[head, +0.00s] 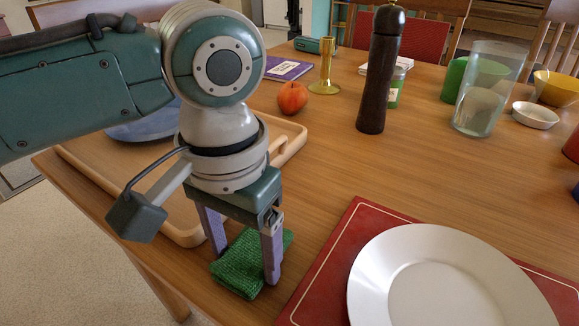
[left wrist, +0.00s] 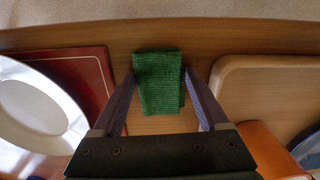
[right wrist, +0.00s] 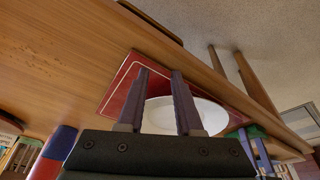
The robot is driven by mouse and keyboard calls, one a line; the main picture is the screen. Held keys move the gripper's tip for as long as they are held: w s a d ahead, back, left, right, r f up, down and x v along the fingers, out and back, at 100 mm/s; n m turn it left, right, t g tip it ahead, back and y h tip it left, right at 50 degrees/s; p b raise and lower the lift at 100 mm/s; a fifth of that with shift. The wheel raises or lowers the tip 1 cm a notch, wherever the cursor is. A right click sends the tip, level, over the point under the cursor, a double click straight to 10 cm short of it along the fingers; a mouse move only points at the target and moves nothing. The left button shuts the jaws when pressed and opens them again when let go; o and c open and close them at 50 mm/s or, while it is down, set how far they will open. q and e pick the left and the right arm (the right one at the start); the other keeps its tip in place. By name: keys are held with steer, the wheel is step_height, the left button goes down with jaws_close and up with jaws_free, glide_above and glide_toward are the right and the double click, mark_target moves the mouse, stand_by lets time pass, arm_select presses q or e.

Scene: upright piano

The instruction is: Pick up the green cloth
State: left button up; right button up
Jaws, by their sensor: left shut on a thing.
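The green cloth (head: 240,262) is a small folded ribbed piece on the wooden table, between the tray and the red placemat. My left gripper (head: 246,266) points down over it, with one finger on each side. In the left wrist view the cloth (left wrist: 160,82) lies between the two fingertips, and the left gripper (left wrist: 159,78) is shut on it. The cloth looks still at table level; I cannot tell if it is lifted. My right gripper (right wrist: 159,72) shows only in the right wrist view, partly open and empty, away from the cloth.
A wooden tray (head: 290,143) lies behind my left gripper. A white plate (head: 365,270) sits on a red placemat (head: 335,245) to the right. A peach (head: 292,97), a dark pepper mill (head: 380,75) and a glass (head: 485,90) stand further back. The mid-right table is clear.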

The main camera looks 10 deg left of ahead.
mark_target(244, 253)
arm_select(q)
steer(key=c, duration=0.6)
steer(key=shift+c, duration=0.2)
